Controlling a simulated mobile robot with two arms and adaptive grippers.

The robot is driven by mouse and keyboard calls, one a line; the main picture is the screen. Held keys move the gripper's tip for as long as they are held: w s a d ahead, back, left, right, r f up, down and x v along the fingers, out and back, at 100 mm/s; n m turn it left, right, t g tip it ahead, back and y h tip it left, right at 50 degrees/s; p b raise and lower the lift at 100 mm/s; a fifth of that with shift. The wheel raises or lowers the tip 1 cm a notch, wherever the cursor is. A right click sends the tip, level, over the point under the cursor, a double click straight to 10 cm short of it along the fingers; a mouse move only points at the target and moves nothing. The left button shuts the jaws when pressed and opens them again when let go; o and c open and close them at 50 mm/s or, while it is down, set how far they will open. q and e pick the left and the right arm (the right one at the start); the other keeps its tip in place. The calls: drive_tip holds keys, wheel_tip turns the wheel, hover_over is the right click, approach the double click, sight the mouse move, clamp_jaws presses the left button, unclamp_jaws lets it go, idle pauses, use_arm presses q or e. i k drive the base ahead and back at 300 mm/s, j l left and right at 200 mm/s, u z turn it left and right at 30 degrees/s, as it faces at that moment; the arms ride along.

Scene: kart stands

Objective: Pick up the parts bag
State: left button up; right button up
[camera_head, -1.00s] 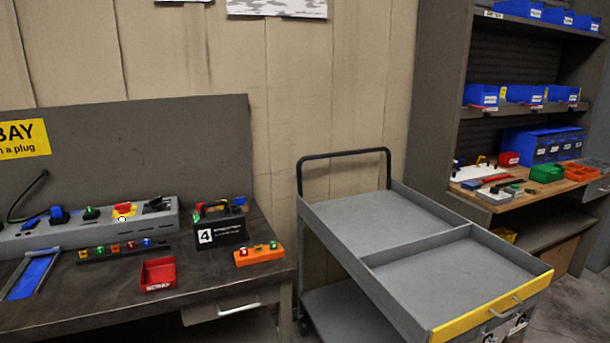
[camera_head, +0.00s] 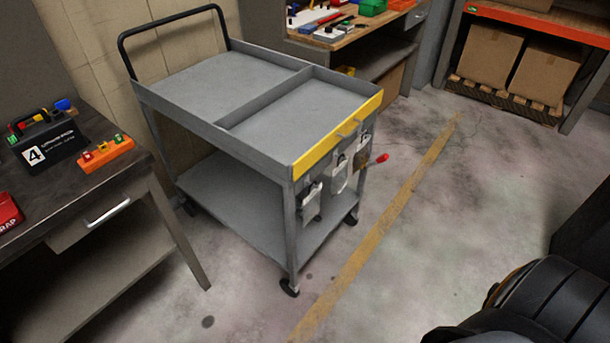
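Small bags hang in a row under the yellow front edge of the grey cart (camera_head: 240,75). There is a pale grey bag (camera_head: 311,206), a whitish bag (camera_head: 340,177) and a darker brownish piece (camera_head: 363,156). I cannot tell which of these is the parts bag; any labels are too small to read. A small red item (camera_head: 382,158) sticks out beside the brownish piece. Neither of my grippers shows. Black rounded parts, likely my own arm, fill the lower right corner, well apart from the cart.
The workbench (camera_head: 100,200) stands left of the cart, with a black case marked 4 (camera_head: 50,148) and an orange block (camera_head: 105,154). A tool bench stands behind. Cardboard boxes (camera_head: 490,57) sit at back right. The floor around the yellow line (camera_head: 380,225) is clear.

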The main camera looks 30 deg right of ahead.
sight(360, 159)
drive_tip(key=z, duration=0.4)
drive_tip(key=l+z, duration=0.15)
drive_tip(key=z, duration=0.3)
drive_tip(key=l+z, duration=0.1)
drive_tip(key=z, duration=0.3)
drive_tip(key=i+l+u, duration=0.1)
drive_tip(key=i+l, duration=0.2)
drive_tip(key=i+l+u, duration=0.25)
drive_tip(key=i+l, duration=0.25)
drive_tip(key=l, duration=0.25)
drive_tip(key=i+l+u, duration=0.1)
drive_tip(key=l, duration=0.25)
drive_tip(key=i+l+u, duration=0.15)
drive_tip(key=i+l, duration=0.2)
drive_tip(key=l, duration=0.1)
